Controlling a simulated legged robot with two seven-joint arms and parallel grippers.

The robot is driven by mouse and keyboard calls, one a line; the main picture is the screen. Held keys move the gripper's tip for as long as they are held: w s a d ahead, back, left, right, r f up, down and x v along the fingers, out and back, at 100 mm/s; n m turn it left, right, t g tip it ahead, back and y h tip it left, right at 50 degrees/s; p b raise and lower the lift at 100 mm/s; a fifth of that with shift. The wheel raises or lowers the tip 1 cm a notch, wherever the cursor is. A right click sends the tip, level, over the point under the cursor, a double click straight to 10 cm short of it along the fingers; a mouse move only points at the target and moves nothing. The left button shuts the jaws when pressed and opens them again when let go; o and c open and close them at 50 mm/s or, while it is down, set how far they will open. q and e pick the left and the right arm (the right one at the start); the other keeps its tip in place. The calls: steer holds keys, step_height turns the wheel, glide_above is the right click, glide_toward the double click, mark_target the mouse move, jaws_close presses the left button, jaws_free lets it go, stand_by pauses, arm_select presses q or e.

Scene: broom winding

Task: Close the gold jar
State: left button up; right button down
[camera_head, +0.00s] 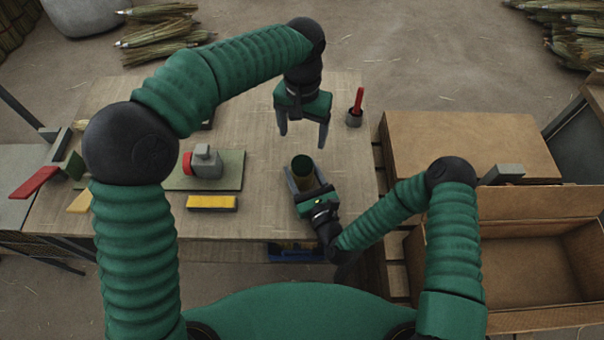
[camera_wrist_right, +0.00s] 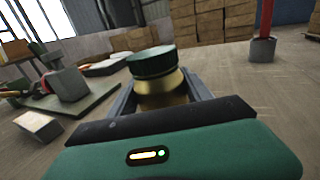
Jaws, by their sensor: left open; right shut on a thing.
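The gold jar (camera_wrist_right: 162,92) stands on the wooden table, held between the fingers of my right gripper (camera_head: 304,178). In the right wrist view a dark green lid (camera_wrist_right: 151,62) sits on top of the jar; whether it is tightened I cannot tell. In the head view the dark green round top of the lid (camera_head: 302,165) shows between the fingers. My left gripper (camera_head: 303,136) is open and empty, pointing down, a little beyond and above the jar. Its fingers are apart from the lid.
A red-handled tool stands in a grey holder (camera_head: 354,118) right of my left gripper. A green mat (camera_head: 228,176) with a grey and red device (camera_head: 206,163) lies left. A yellow block (camera_head: 212,202) is in front of it. Cardboard boxes (camera_head: 470,140) stand right of the table.

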steer(key=shift+c, duration=1.9)
jaws_free()
steer(key=b+v, duration=0.1)
steer(key=v, duration=1.1)
steer(key=shift+d+f, duration=0.1)
